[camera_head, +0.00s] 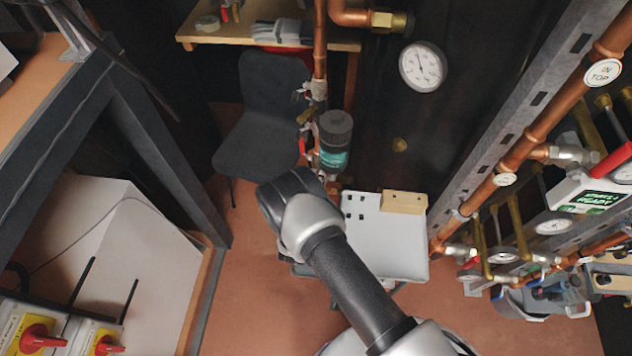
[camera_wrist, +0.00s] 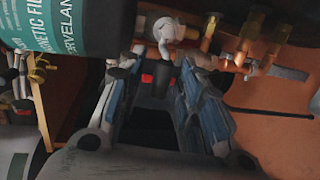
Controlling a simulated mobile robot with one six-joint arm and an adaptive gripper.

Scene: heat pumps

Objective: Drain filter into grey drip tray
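The filter is a dark canister with a teal label (camera_head: 335,140), mounted upright on a copper pipe in the head view. It also fills the upper left of the wrist view (camera_wrist: 65,25). My gripper (camera_wrist: 163,65) is just below the filter. Its two blue-grey fingers stand apart. A pale round valve part (camera_wrist: 168,30) with a small grey hook lies beyond and between the fingertips; I cannot tell whether they touch it. In the head view my wrist hides most of the gripper. A light grey flat surface (camera_head: 390,245) lies right of my wrist; I cannot tell whether it is the drip tray.
A wooden block (camera_head: 403,202) sits on the grey surface's back edge. A dark chair (camera_head: 262,115) stands left of the filter. A pressure gauge (camera_head: 423,66) is at upper right. Copper pipes and valves crowd the right side. Brown floor (camera_head: 265,290) is open at lower left.

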